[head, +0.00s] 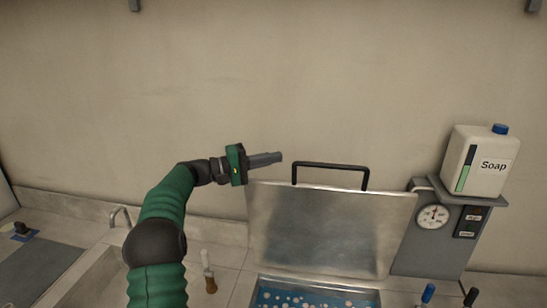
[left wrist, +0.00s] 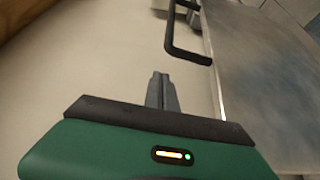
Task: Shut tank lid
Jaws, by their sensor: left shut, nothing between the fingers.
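The tank lid (head: 330,228) is a grey metal plate with a black bar handle (head: 330,166) along its top edge. It stands raised behind the tank (head: 262,291), whose opening shows blue liquid with pale bubbles. My left gripper (head: 278,158) is shut and empty, just above the lid's upper left corner and to the left of the handle. In the left wrist view the shut fingers (left wrist: 161,92) point along the wall, with the lid (left wrist: 265,70) and handle (left wrist: 188,52) to their right. No contact with the lid shows. My right gripper is not in view.
A soap canister (head: 485,160) stands on a grey shelf at the right, above a round gauge (head: 432,216) and switches. A brush (head: 208,270) is left of the tank. Blue and black handles stand front right. A sink and tap (head: 120,215) are at the left.

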